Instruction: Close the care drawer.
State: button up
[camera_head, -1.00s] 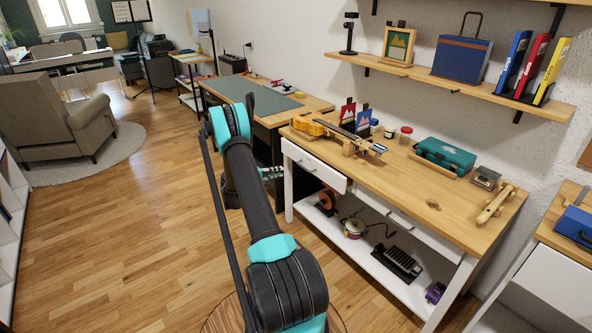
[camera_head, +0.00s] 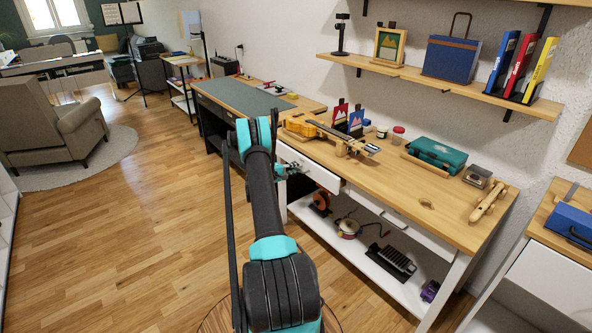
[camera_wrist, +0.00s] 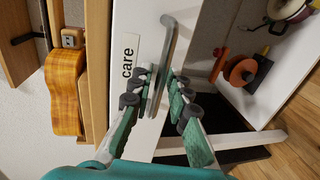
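The care drawer (camera_head: 322,177) is the white drawer at the left end of the wooden workbench, and it stands partly pulled out. In the wrist view its white front (camera_wrist: 128,22) carries the label "care" and a grey bar handle (camera_wrist: 168,55). My gripper (camera_wrist: 159,78) is open, with its fingertips apart on either side of the handle's line. I cannot tell whether they touch the handle. In the head view my gripper (camera_head: 287,172) is at the drawer's front, partly hidden by my arm.
A guitar (camera_head: 318,131) lies on the bench (camera_head: 425,200) above the drawer. A green case (camera_head: 440,154) stands farther right. The lower shelf (camera_head: 345,262) holds a reel, a cable and a black pedal. Open floor (camera_head: 130,235) lies to the left.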

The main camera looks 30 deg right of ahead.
grip_shut()
dwell(0.3)
jog(key=x, duration=0.2)
jog(key=r+x, duration=0.1)
jog(key=x, duration=0.1)
jog(key=shift+d, duration=0.3)
grip_release()
jog(key=shift+d+f, duration=0.1)
jog(key=shift+d, duration=0.05)
